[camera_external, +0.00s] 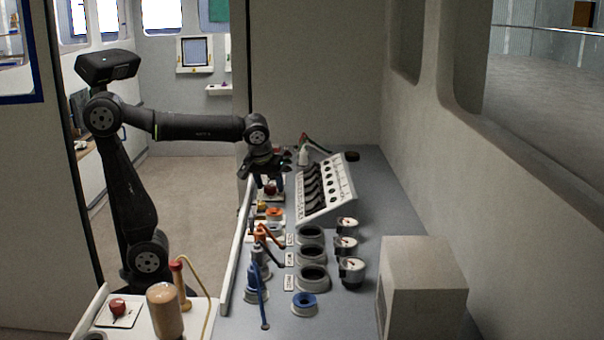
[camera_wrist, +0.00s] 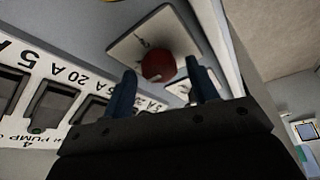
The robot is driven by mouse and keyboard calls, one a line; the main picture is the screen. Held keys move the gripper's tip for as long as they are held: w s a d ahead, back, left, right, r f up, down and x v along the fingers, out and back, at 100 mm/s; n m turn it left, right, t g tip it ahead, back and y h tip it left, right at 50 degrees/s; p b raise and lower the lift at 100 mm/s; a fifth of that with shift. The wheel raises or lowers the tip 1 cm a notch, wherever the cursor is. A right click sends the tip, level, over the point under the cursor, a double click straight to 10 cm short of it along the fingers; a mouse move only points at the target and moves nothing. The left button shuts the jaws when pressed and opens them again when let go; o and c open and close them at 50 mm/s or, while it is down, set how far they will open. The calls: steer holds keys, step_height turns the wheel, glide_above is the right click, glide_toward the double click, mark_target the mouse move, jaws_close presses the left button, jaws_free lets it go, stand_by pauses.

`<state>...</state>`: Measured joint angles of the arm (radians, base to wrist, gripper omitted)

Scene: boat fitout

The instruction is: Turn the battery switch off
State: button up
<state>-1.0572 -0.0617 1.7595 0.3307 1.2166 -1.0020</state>
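A red rotary knob on a white square plate (camera_wrist: 128,48), apparently the battery switch (camera_wrist: 158,66), shows at the top middle of the wrist view. It also shows just under my gripper (camera_external: 269,178) in the external view, at the far left edge of the console. My gripper points down over it. Its two blue fingers are spread, with the knob between or just beyond their tips in the wrist view. I cannot tell whether they touch it. The marking on the plate is too blurred to read. A second red knob (camera_external: 118,306) sits on a plate at the front left.
A sloped breaker panel (camera_external: 326,188) stands close right of my gripper and fills the left of the wrist view (camera_wrist: 60,80). Orange and blue levers (camera_external: 262,255), black rings, gauges (camera_external: 350,270) and a grey box (camera_external: 422,290) are nearer. A raised edge borders the console's left side.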

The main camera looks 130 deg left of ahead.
steer(key=v, duration=1.7)
steer(key=shift+r, duration=0.2)
steer(key=shift+f, duration=0.1)
steer(key=x, duration=1.7)
steer(key=shift+f, duration=0.15)
